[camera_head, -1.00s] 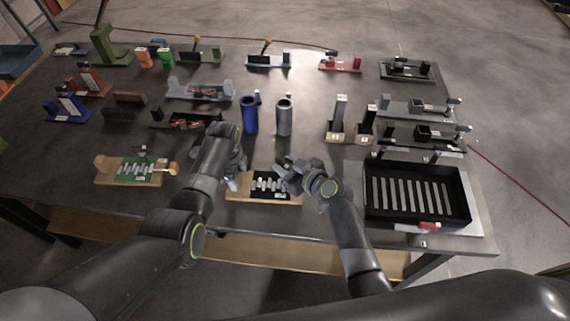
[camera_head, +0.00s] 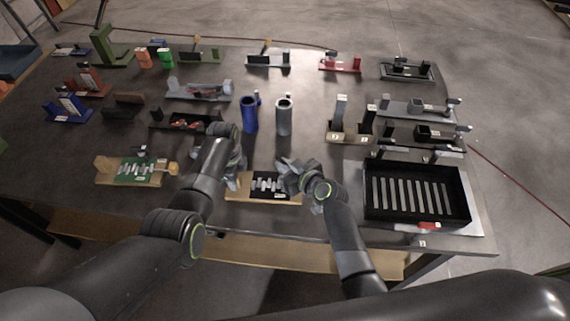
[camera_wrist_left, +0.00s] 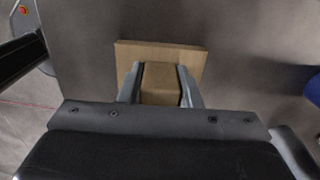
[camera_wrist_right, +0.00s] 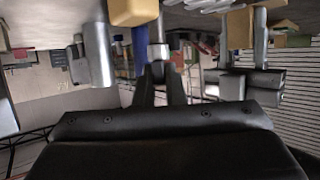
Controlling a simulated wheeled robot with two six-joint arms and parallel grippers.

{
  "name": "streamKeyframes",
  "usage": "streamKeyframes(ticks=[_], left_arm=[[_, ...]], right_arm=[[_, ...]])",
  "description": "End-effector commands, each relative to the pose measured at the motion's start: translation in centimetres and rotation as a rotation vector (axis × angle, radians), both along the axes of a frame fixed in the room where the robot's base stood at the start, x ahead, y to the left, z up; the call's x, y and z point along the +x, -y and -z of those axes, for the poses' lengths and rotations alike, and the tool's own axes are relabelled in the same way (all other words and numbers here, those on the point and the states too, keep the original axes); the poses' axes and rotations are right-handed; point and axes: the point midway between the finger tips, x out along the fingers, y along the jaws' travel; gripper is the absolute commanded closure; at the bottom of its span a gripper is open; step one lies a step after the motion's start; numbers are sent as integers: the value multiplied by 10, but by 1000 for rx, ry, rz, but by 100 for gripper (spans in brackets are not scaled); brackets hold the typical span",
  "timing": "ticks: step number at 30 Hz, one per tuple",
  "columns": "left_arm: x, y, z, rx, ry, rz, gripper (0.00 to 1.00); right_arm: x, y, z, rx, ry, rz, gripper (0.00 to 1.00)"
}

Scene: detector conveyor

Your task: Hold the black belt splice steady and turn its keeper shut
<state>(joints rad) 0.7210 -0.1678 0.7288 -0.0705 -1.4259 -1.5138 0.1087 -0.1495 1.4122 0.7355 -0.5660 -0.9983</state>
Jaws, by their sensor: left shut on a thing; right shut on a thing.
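The black belt splice (camera_head: 253,186), with several light bars, lies on a wooden base (camera_head: 238,194) at the table's front middle. My left gripper (camera_head: 232,182) is at the base's left end. In the left wrist view, my left gripper (camera_wrist_left: 159,85) is shut on a wooden end block (camera_wrist_left: 160,75) standing on the base. My right gripper (camera_head: 284,168) is over the base's right end and hides that part. In the right wrist view, my right gripper (camera_wrist_right: 161,78) is shut on a small grey piece (camera_wrist_right: 158,69), seemingly the keeper. Its turn angle is unclear.
A black tray with light slats (camera_head: 372,200) stands to the right. A green board on a wooden base (camera_head: 107,173) lies to the left. A blue cylinder (camera_head: 250,116) and a grey cylinder (camera_head: 284,118) stand behind the splice.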

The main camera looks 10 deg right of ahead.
Motion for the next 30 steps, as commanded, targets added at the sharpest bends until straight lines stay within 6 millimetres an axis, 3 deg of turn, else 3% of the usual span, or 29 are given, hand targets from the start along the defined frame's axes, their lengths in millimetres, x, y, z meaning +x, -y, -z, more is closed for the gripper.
streamKeyframes(ticks=[15, 16, 21, 30], left_arm=[[0, 2, 0, -4, 2, -3, 100], [0, 2, 0, -4, 2, -3, 100], [0, 1, 0, -4, 2, -2, 100], [0, 1, 0, -2, 2, -1, 100]], right_arm=[[-2, -2, 0, 3, -1, 72, 100], [-2, -2, 0, 3, -1, 72, 88], [-1, -2, 0, 2, 1, 72, 68], [-2, -1, 0, 1, 1, 73, 68]])
